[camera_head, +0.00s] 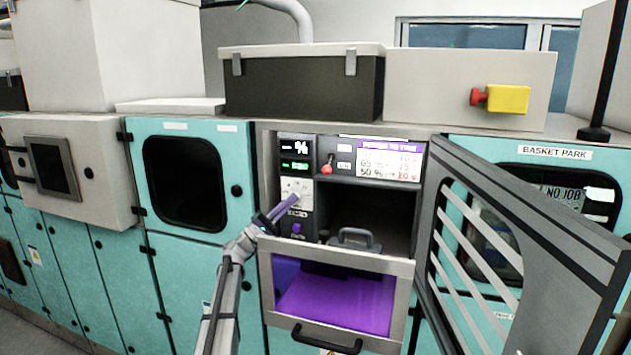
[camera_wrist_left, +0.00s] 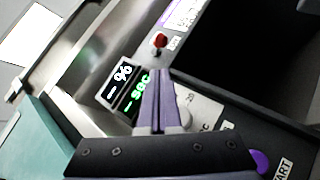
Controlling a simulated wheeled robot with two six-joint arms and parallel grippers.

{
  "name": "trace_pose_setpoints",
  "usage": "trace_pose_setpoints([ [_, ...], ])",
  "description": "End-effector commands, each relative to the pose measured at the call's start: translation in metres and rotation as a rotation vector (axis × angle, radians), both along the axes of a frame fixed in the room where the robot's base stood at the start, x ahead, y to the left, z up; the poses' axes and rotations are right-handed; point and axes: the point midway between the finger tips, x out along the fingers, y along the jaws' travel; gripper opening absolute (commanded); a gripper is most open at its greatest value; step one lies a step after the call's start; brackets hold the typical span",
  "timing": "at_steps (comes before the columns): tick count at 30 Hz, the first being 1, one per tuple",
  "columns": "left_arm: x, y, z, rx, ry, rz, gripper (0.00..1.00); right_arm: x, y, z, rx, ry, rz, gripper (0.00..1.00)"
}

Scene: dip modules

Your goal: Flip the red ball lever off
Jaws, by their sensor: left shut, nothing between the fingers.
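The red ball lever (camera_head: 327,169) sits on the dark control panel, left of the purple-and-white screen. My right gripper is not in view.
A slatted door (camera_head: 470,230) hangs open at the right. An open drawer front with a purple window (camera_head: 337,305) juts out below the panel. The dark bay (camera_head: 375,215) holds a grey handle. A purple button (camera_head: 297,228) and percent display (camera_head: 296,148) are near my fingers.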

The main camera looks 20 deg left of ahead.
Motion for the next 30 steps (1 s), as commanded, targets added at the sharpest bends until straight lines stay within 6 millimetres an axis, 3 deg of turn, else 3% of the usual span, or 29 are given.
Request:
trace_pose_setpoints([
  [11, 0.008, -0.008, 0.011, 0.002, 0.001, 0.000, 0.00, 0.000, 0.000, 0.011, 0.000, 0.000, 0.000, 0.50],
  [24, 0.047, -0.050, 0.054, 0.002, 0.000, -0.001, 0.00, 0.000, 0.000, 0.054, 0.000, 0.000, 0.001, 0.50],
  [30, 0.055, -0.060, 0.060, 0.002, 0.001, 0.001, 0.00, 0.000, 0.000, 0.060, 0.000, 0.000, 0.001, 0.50],
])
